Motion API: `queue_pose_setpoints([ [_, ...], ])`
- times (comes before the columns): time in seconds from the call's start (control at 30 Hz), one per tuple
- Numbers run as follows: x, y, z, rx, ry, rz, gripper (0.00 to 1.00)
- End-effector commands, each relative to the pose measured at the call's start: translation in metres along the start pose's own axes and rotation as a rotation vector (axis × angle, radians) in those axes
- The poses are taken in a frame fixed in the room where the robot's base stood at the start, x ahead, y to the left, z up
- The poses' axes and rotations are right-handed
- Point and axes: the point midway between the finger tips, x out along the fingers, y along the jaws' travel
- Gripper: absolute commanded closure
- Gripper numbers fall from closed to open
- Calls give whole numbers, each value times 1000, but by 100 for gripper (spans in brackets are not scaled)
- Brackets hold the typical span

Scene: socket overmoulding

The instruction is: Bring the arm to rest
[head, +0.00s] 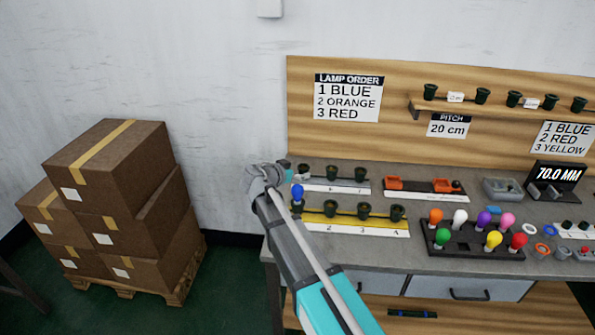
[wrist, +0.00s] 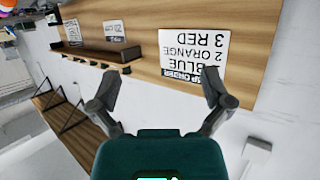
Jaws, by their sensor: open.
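My gripper (wrist: 160,85) is open in the wrist view, its two dark fingers spread wide with nothing between them. The lamp order sign (wrist: 194,55) shows upside down beyond the fingers, on the wooden back panel. In the head view my arm reaches up from the bottom, its grey wrist end at the left end of the workbench (head: 400,255). My fingers cannot be made out there. A blue lamp (head: 298,193) stands in the yellow strip (head: 325,222), close beside my arm in the picture; the gap is hard to judge.
A black tray (head: 470,243) of coloured lamps stands mid-bench. Behind are a grey strip (head: 340,187) with dark sockets, orange parts (head: 415,185) and a 70.0 MM display (head: 555,176). A shelf (head: 490,108) holds several sockets. Cardboard boxes (head: 120,185) stand left; floor between is clear.

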Motion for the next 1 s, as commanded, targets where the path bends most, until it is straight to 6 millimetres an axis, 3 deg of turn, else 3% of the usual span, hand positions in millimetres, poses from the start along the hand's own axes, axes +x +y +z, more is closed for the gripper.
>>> queue_pose_setpoints([
  [0.17,1,3,0,-4,-6,5,1],
  [0.37,13,36,3,-54,-82,47,1],
  [0.47,22,67,7,-104,-163,81,1],
  [0.7,36,161,25,-264,-447,127,1],
  [1.0,19,261,50,-439,-824,19,1],
])
